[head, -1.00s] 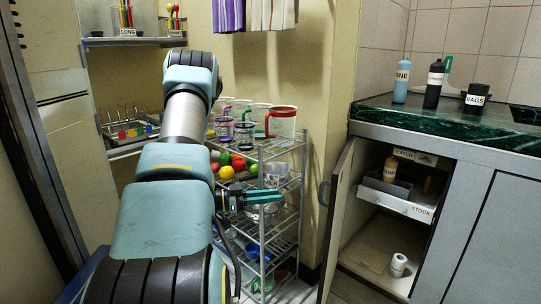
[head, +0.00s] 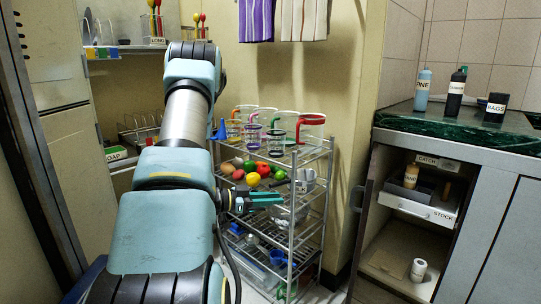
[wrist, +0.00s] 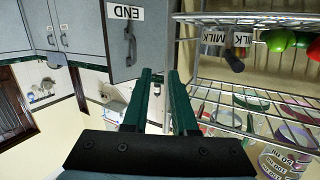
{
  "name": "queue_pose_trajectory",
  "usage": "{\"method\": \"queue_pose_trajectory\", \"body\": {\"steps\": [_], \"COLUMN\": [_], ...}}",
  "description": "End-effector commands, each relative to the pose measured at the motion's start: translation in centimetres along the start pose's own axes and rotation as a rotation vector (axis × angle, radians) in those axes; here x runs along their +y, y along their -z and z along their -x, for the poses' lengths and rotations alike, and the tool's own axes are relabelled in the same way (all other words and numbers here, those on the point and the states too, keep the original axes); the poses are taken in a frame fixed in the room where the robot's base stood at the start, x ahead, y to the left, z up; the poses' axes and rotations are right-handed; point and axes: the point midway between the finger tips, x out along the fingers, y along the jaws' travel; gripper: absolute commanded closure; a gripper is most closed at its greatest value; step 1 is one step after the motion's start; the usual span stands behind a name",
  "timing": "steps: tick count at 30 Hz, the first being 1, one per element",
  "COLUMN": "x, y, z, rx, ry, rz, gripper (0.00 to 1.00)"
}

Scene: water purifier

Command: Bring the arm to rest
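My arm reaches forward through the middle of the head view, bent at the elbow. My gripper (head: 268,199) points right, in front of the wire rack (head: 296,232) at the height of its middle shelves. In the wrist view my gripper (wrist: 160,80) shows two dark green fingers with a gap between them and nothing in the gap. The rack's shelves (wrist: 245,93) are to the right of the fingers there; I cannot tell if anything touches.
Fruit (head: 253,180) and several glass mugs (head: 311,128) stand on the rack. An open cabinet door (head: 365,215) is at right, under a green counter (head: 460,127) with bottles. A shelf with a dish rack (head: 140,128) is at left.

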Motion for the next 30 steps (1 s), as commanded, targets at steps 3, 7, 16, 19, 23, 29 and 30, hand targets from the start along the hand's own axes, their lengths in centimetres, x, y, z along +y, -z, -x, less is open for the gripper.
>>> {"method": "queue_pose_trajectory", "body": {"steps": [3,7,16,19,23,29,30], "x": [-1.4,-3.2,-6.2,-4.8,-0.4,7.9,9.5], "y": [0.4,0.8,2.6,3.1,3.6,4.3,4.5], "z": [-0.4,-0.4,3.6,6.4,9.9,13.1,13.4], "rx": [-0.073,-0.178,-0.555,-0.699,-0.865,-1.043,-1.068], "ry": [0.075,0.181,0.562,0.686,0.797,0.847,0.846], "rz": [-0.019,-0.032,0.071,0.181,0.370,0.651,0.702], "gripper": [0.74,0.74,0.74,0.74,0.74,0.74,0.74]}}
